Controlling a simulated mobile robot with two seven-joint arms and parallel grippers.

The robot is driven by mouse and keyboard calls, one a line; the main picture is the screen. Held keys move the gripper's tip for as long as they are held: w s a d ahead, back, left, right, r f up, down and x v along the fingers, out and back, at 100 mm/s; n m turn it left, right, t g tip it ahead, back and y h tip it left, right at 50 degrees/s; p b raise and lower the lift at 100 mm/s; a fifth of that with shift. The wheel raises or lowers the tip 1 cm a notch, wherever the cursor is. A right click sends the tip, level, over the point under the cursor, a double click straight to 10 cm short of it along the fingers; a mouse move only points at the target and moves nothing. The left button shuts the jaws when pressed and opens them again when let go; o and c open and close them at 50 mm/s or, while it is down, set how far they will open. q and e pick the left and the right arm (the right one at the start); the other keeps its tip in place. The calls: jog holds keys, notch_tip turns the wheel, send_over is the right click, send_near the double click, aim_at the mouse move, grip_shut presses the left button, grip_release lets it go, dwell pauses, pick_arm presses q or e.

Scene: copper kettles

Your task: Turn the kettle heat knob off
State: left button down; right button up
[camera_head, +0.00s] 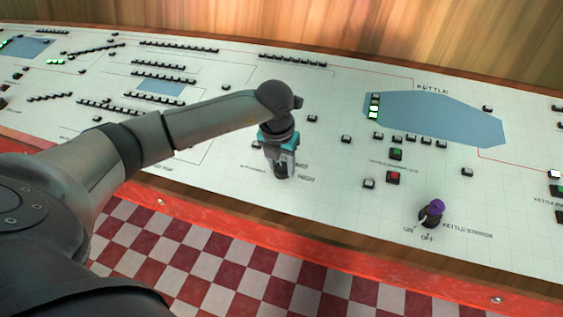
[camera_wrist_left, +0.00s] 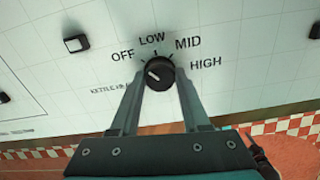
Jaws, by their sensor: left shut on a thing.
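The kettle heat knob (camera_wrist_left: 159,73) is a black round knob with a white pointer line, on the white panel, with OFF, LOW, MID and HIGH printed around it. In the left wrist view its pointer line lies toward the lower left side of the knob, the OFF side. My left gripper (camera_wrist_left: 158,85) is shut on the knob, one finger on each side. In the head view my left gripper (camera_head: 281,170) points down at the panel, and it largely hides the knob and part of its labels. My right gripper is in neither view.
A purple-topped kettle stirrer knob (camera_head: 433,212), marked ON and OFF, stands to the right. Green (camera_head: 396,154) and red (camera_head: 393,178) buttons and several small black buttons lie between. The wooden front edge and red rail border the panel above a checkered floor.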

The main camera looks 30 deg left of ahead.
pick_arm(q)
jog(key=shift+n, duration=0.5)
jog(key=shift+c, duration=1.9)
grip_release()
jog(key=p+v, duration=0.2)
jog(key=v, duration=1.3)
jog(key=shift+r+p, duration=0.15)
jog(key=shift+p, duration=0.15)
